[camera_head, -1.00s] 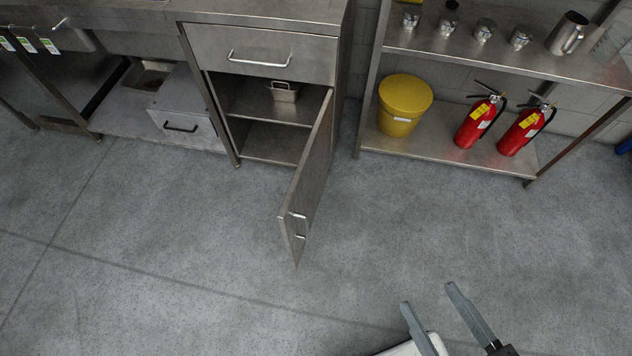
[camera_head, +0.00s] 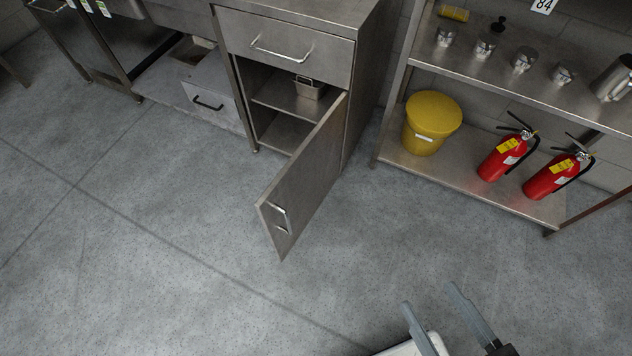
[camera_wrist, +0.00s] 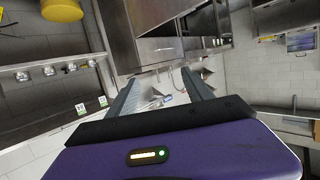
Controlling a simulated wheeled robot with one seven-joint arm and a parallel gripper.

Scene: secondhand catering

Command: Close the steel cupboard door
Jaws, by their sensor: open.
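The steel cupboard door (camera_head: 306,182) stands wide open in the head view, hinged at the right side of the cupboard and swung out over the floor. My gripper (camera_head: 428,294) is open and empty at the bottom right, well apart from the door. The wrist view shows its two fingers (camera_wrist: 163,88) spread, with steel furniture beyond.
A steel shelf unit (camera_head: 470,178) stands right of the cupboard with a yellow bucket (camera_head: 431,124) and two red fire extinguishers (camera_head: 505,155). A grey drawer box (camera_head: 211,97) is at the left under the counter. The floor (camera_head: 170,240) before the door is clear.

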